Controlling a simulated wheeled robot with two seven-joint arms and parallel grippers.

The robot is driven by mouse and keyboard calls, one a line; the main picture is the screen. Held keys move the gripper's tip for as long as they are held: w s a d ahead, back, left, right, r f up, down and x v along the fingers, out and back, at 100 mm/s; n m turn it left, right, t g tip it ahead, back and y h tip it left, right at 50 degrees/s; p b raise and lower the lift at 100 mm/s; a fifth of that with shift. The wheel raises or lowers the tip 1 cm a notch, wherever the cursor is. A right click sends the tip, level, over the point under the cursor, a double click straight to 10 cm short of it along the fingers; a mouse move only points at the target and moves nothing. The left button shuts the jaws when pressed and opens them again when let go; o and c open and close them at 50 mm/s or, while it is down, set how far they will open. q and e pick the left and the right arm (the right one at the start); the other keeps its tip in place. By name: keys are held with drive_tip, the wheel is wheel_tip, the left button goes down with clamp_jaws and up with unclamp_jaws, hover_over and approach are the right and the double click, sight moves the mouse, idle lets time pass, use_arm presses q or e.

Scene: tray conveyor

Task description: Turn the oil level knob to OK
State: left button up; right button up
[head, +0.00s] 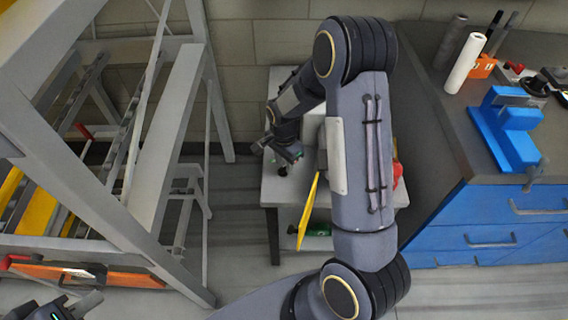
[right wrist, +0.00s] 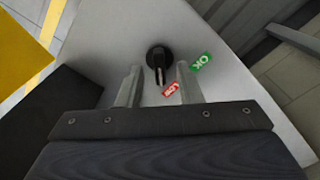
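The black oil level knob (right wrist: 158,60) stands on a pale grey panel in the right wrist view. Its light pointer mark faces down toward the red label (right wrist: 170,90), which seems to read LOW. A green OK label (right wrist: 201,61) sits to the right of the knob. My right gripper (right wrist: 159,84) is open, with one finger on each side of the knob and gaps visible. In the head view my right gripper (head: 283,155) is over the grey unit, and the knob is hard to make out. My left gripper (head: 72,304) is partly cut off at the bottom left.
The grey unit (head: 285,190) stands against the wall, with a yellow panel (head: 308,212) at its front. A metal rack (head: 170,130) stands to the left. A blue workbench (head: 490,225) with a blue vise (head: 508,130) is to the right.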

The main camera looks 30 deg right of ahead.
drive_tip(key=shift+f, duration=0.5)
drive_tip(key=shift+c, duration=0.3)
clamp_jaws()
